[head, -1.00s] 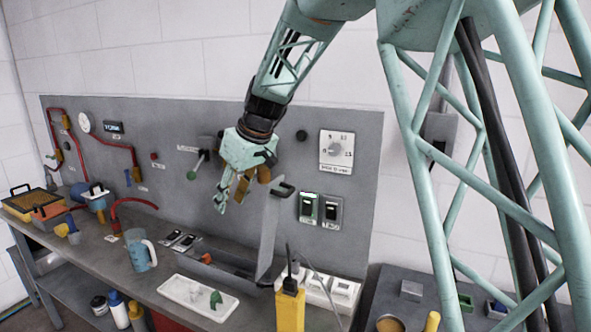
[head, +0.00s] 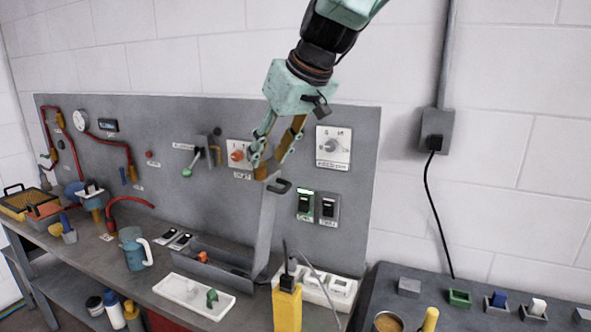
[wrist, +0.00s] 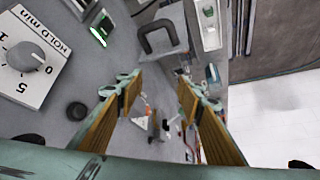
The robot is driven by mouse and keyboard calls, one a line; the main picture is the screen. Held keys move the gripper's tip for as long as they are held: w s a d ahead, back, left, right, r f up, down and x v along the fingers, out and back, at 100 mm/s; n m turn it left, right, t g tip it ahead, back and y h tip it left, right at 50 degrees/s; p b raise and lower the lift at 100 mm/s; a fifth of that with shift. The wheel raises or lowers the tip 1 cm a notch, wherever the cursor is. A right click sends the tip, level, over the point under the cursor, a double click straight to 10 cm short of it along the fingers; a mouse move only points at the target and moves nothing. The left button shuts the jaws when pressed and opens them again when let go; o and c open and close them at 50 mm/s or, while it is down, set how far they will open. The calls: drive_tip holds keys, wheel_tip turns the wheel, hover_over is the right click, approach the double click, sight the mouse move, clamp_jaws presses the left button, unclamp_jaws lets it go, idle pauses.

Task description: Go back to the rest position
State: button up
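My gripper (head: 273,168) is mint green with brown finger pads. It hangs in front of the grey wall panel (head: 90,150), above the workbench. In the wrist view, its fingers (wrist: 156,92) are spread apart with nothing held between them. In the head view, the fingertips appear just above the dark handle (head: 281,187) of an upright grey lid (head: 268,228). In the wrist view, the handle (wrist: 163,36) lies beyond the fingers, outside their gap.
The lid belongs to an open grey box (head: 215,272) on the bench. A white tray (head: 190,297), a blue mug (head: 133,252) and a yellow radio-like device (head: 287,308) stand nearby. The panel carries dials (head: 333,147) and switches (head: 328,208).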

drive_tip(key=s+d+r+m+h, duration=0.1)
drive_tip(key=s+d+m, duration=0.1)
drive_tip(key=s+d, duration=0.65)
drive_tip(key=s+d+m+h, duration=0.1)
drive_tip(key=s+d, duration=0.5)
drive_tip(key=s, duration=0.6)
drive_tip(key=s+d+f+m, duration=0.1)
drive_tip(key=s+d+f, duration=0.2)
drive_tip(key=s, duration=0.5)
drive_tip(key=s+d+f+m+h+p, duration=0.1)
drive_tip(key=s+d+f, duration=0.2)
drive_tip(key=s+d, duration=0.2)
drive_tip(key=s+d+f+m+g+h+p, duration=0.1)
drive_tip(key=s+d+f+m, duration=0.1)
drive_tip(key=s, duration=1)
drive_tip(key=shift+d+f, duration=0.45)
drive_tip(key=shift+d, duration=0.75)
